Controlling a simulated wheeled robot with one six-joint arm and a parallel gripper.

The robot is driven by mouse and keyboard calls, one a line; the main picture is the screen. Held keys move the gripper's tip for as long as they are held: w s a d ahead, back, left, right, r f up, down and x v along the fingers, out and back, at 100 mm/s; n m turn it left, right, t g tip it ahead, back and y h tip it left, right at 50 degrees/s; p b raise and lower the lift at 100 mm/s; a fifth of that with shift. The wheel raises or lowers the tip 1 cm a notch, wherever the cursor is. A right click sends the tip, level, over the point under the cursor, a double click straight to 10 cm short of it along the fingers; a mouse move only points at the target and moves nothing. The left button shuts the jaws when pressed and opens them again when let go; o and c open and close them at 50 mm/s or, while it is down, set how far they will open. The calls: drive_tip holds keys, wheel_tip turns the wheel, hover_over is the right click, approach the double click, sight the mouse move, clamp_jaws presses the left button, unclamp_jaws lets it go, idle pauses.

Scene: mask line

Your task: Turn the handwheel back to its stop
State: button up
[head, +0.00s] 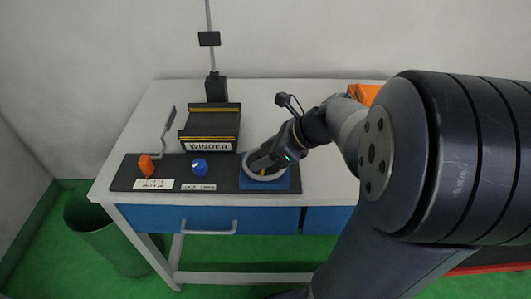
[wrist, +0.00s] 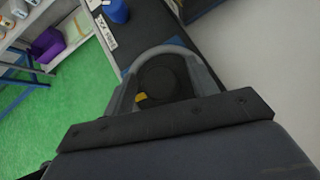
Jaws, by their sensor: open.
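The handwheel (head: 264,178) is a grey ring on a blue base plate (head: 282,185), at the right end of the black panel in the head view. My gripper (head: 262,164) is down at the wheel from the upper right and covers part of its ring. In the wrist view the grey rim (wrist: 166,50) arches around a dark round hub with a yellow mark (wrist: 141,97). My gripper is open; its jaws are at the wheel, but whether they touch the rim cannot be told. The wheel's near part is hidden by my gripper body in the wrist view.
The panel also holds an orange-handled crank (head: 146,165) and a blue knob (head: 199,166). The winder (head: 209,125) stands behind them. A blue drawer with a grey handle (head: 208,228) is below, and a green bin (head: 103,235) stands left.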

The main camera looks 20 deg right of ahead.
drive_tip(key=shift+c, duration=0.2)
drive_tip(key=c, duration=0.9)
drive_tip(key=shift+p, duration=0.4)
drive_tip(key=n+g+p, duration=0.2)
drive_tip(key=n+y+p, duration=0.1)
drive_tip(key=p, duration=0.1)
drive_tip(key=shift+r+n+g, duration=0.25)
drive_tip(key=shift+n+g, duration=0.15)
drive_tip(key=n+g+p, duration=0.4)
drive_tip(key=n+p, duration=0.1)
drive_tip(key=shift+w+n+p, duration=0.1)
drive_tip(key=shift+n+p, duration=0.2)
drive_tip(key=shift+p, duration=0.05)
drive_tip(key=n+g+h+p, duration=0.1)
drive_tip(key=n+g+p, duration=0.2)
drive_tip(key=n+g, duration=0.1)
drive_tip(key=shift+f+n+p, duration=0.15)
drive_tip(key=shift+n+p, duration=0.25)
drive_tip(key=shift+n, duration=0.3)
drive_tip(key=shift+f+n+g+h+p, duration=0.1)
drive_tip(key=shift+n+g+h+p, duration=0.45)
drive_tip(key=shift+n+h, duration=0.45)
drive_tip(key=shift+n+g+h+p, duration=0.3)
drive_tip(key=shift+n+g+h, duration=0.35)
drive_tip(key=shift+n, duration=0.65)
